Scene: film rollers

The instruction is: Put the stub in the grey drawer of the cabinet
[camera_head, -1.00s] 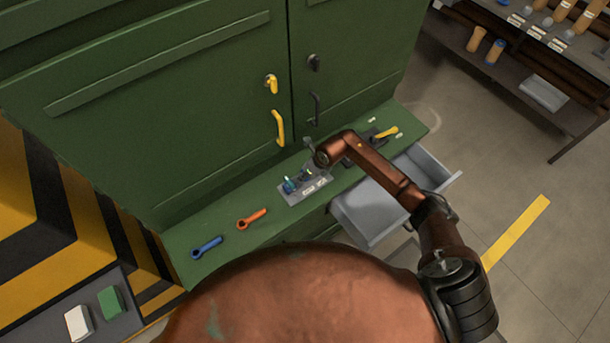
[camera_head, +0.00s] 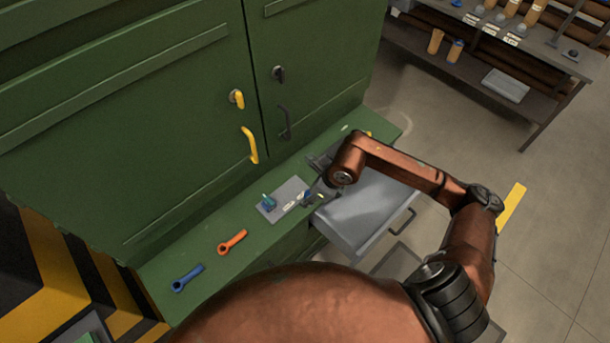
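The grey drawer (camera_head: 350,232) of the green cabinet (camera_head: 130,120) is pulled open, and the part of it in view looks empty. A small grey plate (camera_head: 290,188) lies on the cabinet's ledge with a teal piece (camera_head: 268,202) on its left part. A small dark and blue piece (camera_head: 304,196) is at its right end; I cannot tell which piece is the stub. My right gripper (camera_head: 312,198) is low at the plate's right end, by the dark and blue piece and beside the drawer. Its fingers are too small to tell open from shut. My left gripper is out of view.
An orange wrench (camera_head: 232,241) and a blue wrench (camera_head: 187,279) lie left on the ledge. The cabinet doors have yellow (camera_head: 250,145) and black (camera_head: 285,122) handles. A shelf (camera_head: 480,75) stands at the back right. The floor between is clear.

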